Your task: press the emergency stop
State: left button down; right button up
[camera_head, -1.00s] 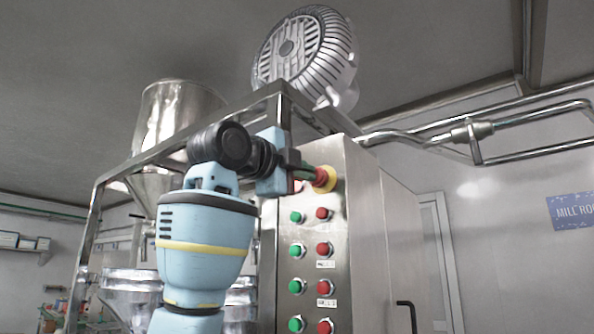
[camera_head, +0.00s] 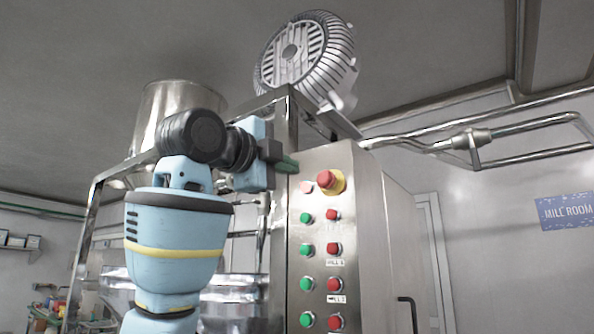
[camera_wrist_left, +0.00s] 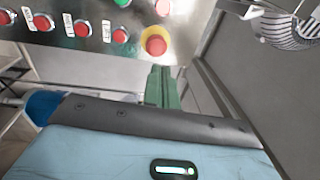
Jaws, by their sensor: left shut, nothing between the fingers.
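The emergency stop (camera_head: 327,181) is a red mushroom button on a yellow base, at the top right of the metal control panel. It also shows in the left wrist view (camera_wrist_left: 156,45), just beyond my fingertips. My left gripper (camera_head: 290,165) is shut and empty, its green fingers pointing toward the panel. In the head view it sits up and to the left of the emergency stop. In the left wrist view the fingertips (camera_wrist_left: 160,70) lie just below the button in the picture, with a small gap. My right gripper is in neither view.
Rows of green (camera_head: 306,218) and red (camera_head: 333,215) buttons fill the panel (camera_head: 320,240) below the emergency stop. A metal frame (camera_head: 290,110) and a ribbed motor (camera_head: 305,60) stand above. Pipes (camera_head: 470,138) run along the right wall.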

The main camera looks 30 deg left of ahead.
pick_arm(q)
jog(key=s, duration=0.5)
jog(key=shift+s+a+f, duration=0.1)
jog(key=shift+a+f, duration=0.2)
jog(key=shift+f, duration=0.05)
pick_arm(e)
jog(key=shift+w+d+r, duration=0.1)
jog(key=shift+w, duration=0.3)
